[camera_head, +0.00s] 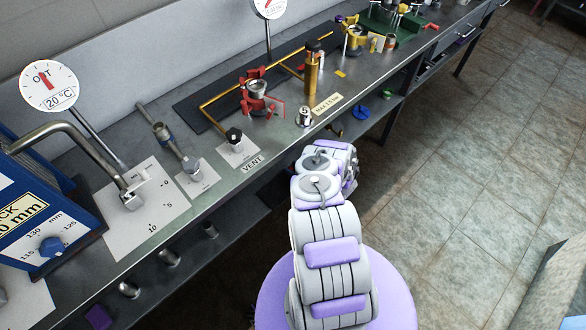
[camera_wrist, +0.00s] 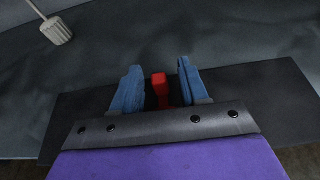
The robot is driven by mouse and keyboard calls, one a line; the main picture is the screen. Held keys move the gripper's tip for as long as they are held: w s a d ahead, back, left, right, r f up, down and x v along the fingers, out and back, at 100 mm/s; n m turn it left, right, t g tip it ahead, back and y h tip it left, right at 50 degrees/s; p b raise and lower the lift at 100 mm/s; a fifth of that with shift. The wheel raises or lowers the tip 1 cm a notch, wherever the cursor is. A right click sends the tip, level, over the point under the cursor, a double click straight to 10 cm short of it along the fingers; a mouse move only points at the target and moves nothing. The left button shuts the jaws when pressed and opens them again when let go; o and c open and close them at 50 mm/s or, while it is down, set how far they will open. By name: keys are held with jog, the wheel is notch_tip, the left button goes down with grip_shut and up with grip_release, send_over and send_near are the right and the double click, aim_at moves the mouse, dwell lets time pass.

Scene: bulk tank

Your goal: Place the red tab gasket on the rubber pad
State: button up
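In the wrist view my gripper (camera_wrist: 159,80) shows two blue fingers standing apart. A narrow red piece (camera_wrist: 159,88), possibly the gasket's tab, shows between them, with dark gaps on both sides. I cannot tell whether the fingers hold anything lower down. A flat dark panel (camera_wrist: 285,88), possibly the rubber pad, shows behind the fingers on both sides. In the head view my gripper (camera_head: 348,168) is beyond the arm's end, near the bench's front edge, and its fingers are hidden. I cannot make out the gasket or identify the pad for certain there.
The metal bench (camera_head: 205,205) holds a red clamp-like fixture (camera_head: 250,102), a brass cylinder (camera_head: 312,75), a blue box (camera_head: 50,215) and two dial gauges. A long dark strip (camera_head: 205,110) lies at the back. A pale knob (camera_wrist: 57,30) shows in the wrist view.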

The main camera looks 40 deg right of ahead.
jog(key=a+v, duration=0.1)
jog(key=v, duration=1.1)
jog(key=shift+d, duration=0.45)
jog(key=shift+s, duration=0.1)
dwell(0.4)
